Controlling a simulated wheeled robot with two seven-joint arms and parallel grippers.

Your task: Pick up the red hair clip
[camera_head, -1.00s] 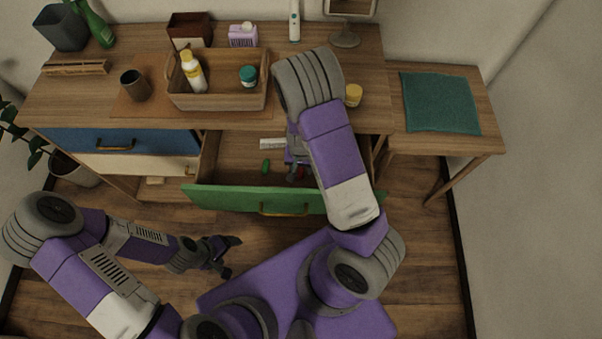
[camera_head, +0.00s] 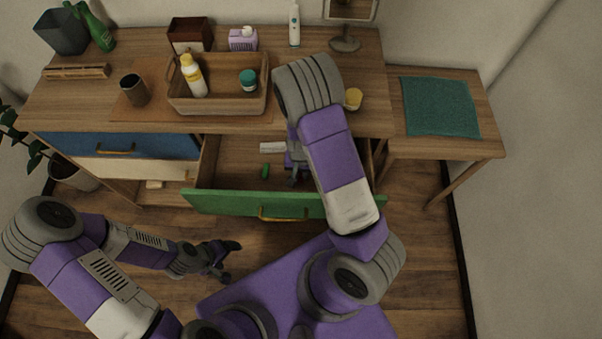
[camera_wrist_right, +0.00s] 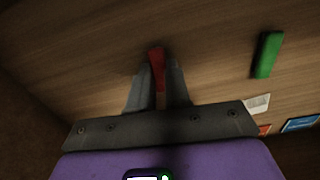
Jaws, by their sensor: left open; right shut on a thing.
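The red hair clip (camera_wrist_right: 157,68) shows in the right wrist view between the two fingers of my right gripper (camera_wrist_right: 158,88), which is shut on it. In the head view my right gripper (camera_head: 297,178) is inside the open green-fronted drawer (camera_head: 235,203), partly covered by my arm, and the red clip cannot be made out there. My left gripper (camera_head: 225,260) is open and empty, in front of the drawer above the floor.
A green clip (camera_head: 265,171) and a white item (camera_head: 272,147) lie in the drawer. The green clip also shows in the wrist view (camera_wrist_right: 267,55), beside a blue item (camera_wrist_right: 299,124). A wooden basket (camera_head: 218,104) stands on the desk. A teal cloth (camera_head: 440,106) lies on the right side table.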

